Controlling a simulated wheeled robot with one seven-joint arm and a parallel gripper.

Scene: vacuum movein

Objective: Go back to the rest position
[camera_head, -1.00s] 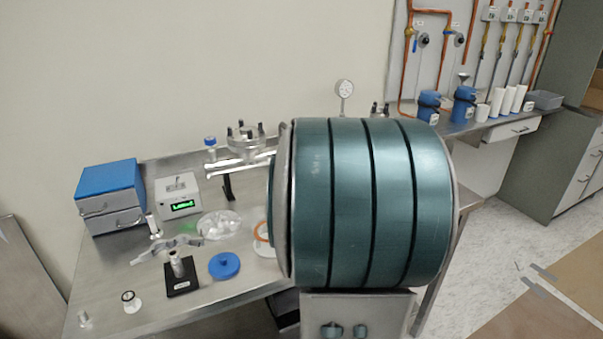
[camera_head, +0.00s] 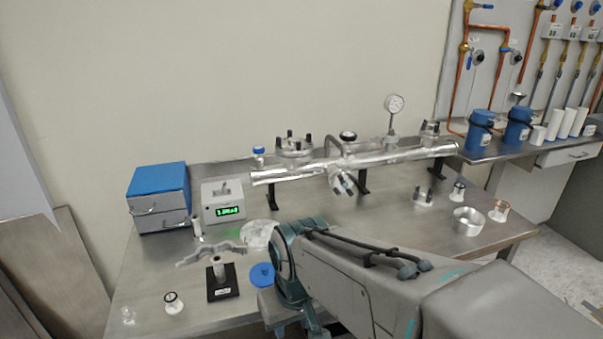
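My arm (camera_head: 385,285) reaches in from the lower right, over the front of the steel bench (camera_head: 475,245). Its teal joint (camera_head: 300,262) is at the lower middle, and the part below it runs off the bottom edge. My gripper is not visible, so I cannot see its fingers or whether it holds anything. The arm hides part of the bench front and the edge of a blue disc (camera_head: 262,275).
A long metal vacuum tube (camera_head: 375,162) with a gauge (camera_head: 394,104) stands along the bench. At left are a blue-topped drawer box (camera_head: 158,180), a display unit (camera_head: 223,213) and a black-based stand (camera_head: 222,283). A metal cup (camera_head: 468,221) and small fittings are at right.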

